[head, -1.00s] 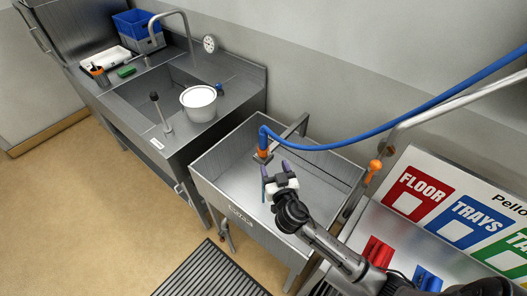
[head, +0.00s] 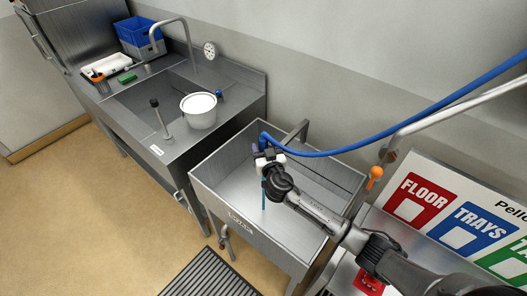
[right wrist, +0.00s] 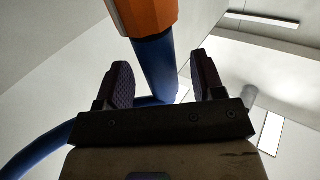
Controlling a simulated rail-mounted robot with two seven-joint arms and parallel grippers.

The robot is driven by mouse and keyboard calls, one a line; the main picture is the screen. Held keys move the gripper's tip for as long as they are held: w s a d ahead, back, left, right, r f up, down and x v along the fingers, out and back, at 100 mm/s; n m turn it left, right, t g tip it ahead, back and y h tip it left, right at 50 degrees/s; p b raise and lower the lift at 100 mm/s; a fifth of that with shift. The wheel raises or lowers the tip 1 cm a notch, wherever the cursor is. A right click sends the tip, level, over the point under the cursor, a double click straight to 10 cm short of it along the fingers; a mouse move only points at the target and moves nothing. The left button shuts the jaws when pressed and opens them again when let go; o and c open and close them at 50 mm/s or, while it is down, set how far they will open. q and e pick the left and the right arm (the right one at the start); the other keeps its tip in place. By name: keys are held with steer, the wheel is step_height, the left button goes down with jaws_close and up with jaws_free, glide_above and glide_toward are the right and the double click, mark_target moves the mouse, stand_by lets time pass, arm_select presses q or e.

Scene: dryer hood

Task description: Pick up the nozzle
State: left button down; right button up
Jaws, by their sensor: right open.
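The orange nozzle part (right wrist: 148,14) shows at the top of the right wrist view, with a blue section (right wrist: 155,62) running from it between my finger pads. My right gripper (right wrist: 158,82) is open, a pad on each side of this blue section, with gaps visible. In the head view my right gripper (head: 262,150) is over the steel basin (head: 222,182), at the end of the blue hose (head: 425,112), and hides the orange part. A thin blue piece hangs below the gripper there; I cannot tell what it is. My left gripper is not in view.
A sink counter with a white pot (head: 199,108) stands to the left. A steel pipe with an orange fitting (head: 375,174) rises right of the basin. A sign board (head: 462,212) stands on the right. A dark floor mat (head: 212,274) lies in front.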

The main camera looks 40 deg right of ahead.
steer(key=shift+w+d, duration=0.3)
steer(key=shift+w, duration=0.35)
steer(key=c, duration=1)
